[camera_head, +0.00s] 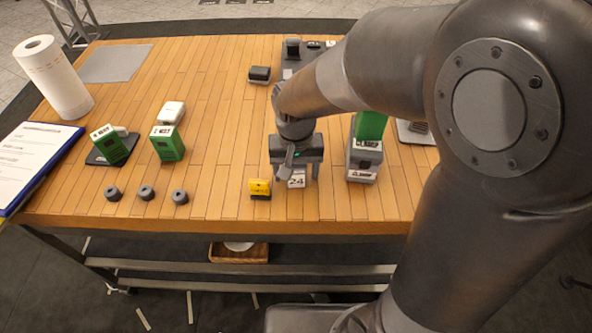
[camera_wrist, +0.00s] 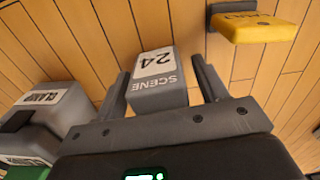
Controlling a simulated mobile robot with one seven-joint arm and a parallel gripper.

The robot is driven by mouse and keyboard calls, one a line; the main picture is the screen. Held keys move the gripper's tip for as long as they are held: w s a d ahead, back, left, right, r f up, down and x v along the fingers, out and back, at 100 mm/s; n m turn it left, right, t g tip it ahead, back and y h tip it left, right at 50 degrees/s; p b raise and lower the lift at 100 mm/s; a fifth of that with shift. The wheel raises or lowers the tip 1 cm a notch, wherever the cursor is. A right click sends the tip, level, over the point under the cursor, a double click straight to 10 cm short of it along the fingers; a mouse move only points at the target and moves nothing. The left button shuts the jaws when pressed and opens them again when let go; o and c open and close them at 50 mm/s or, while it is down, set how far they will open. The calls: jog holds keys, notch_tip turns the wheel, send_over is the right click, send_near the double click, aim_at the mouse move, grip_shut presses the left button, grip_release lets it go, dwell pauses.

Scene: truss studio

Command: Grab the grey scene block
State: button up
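The grey scene block (camera_head: 296,182) has a white label reading "24" and stands on the wooden table near its front edge. In the wrist view the block (camera_wrist: 158,92) shows "SCENE 24" and lies between the two fingers. My gripper (camera_head: 297,172) is above and around the block, pointing down. In the wrist view my gripper (camera_wrist: 160,85) is open, with one finger on each side of the block and a visible gap at the right finger. Part of the block is hidden by the gripper.
A yellow block (camera_head: 260,188) stands close left of the gripper. A grey clamp-labelled block (camera_head: 362,160) with a green one on top stands to the right. Several dark rings (camera_head: 146,192) and green boxes (camera_head: 167,144) are further left. The table's middle is clear.

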jog(key=c, duration=1)
